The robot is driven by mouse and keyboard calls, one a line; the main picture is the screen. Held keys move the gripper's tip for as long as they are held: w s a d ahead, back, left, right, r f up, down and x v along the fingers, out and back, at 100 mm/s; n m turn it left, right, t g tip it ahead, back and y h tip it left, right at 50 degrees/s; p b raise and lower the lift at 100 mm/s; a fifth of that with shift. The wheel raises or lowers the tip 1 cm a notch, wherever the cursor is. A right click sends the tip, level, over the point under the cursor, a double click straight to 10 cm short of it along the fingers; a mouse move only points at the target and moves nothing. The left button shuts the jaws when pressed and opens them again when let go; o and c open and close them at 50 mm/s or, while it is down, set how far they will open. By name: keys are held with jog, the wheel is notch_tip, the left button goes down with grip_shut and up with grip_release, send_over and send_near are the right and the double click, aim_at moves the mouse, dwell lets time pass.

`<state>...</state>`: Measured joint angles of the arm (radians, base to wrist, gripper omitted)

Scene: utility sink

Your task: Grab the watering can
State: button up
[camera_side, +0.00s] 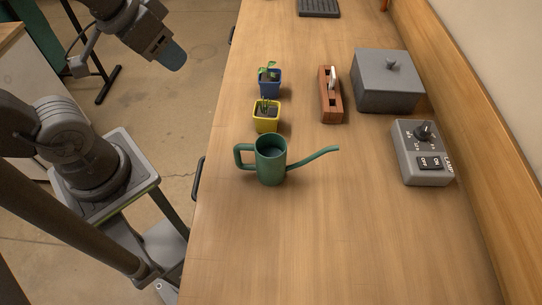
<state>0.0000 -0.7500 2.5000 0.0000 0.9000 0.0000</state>
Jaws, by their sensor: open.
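A green watering can (271,165) stands upright on the wooden worktop (330,235). Its handle is on the left, near the worktop's left edge, and its long thin spout points right. My gripper (173,56) is at the upper left, beyond the worktop's left edge and above the floor. It is open, with nothing seen in it, and well apart from the can. The can is fully in view.
A yellow pot (266,121) and a blue pot (270,88), each with a plant, stand behind the can. The front worktop is clear.

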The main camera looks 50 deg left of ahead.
dwell(0.4)
jog(key=w+d+f+n+g+h, duration=0.1)
jog(key=w+f+n+g+h, duration=0.3)
jog(key=w+f+n+g, duration=0.25)
jog(key=n+g+h, duration=0.4)
jog(key=g+h, duration=0.3)
send_near(239, 167)
jog(key=x, duration=0.3)
jog(key=r+x, duration=0.1)
jog(key=x, duration=0.4)
jog(key=shift+s+d, duration=0.35)
jog(key=shift+d, duration=0.15)
jog(key=shift+c, duration=0.4)
jog(key=shift+r, duration=0.1)
grip_shut()
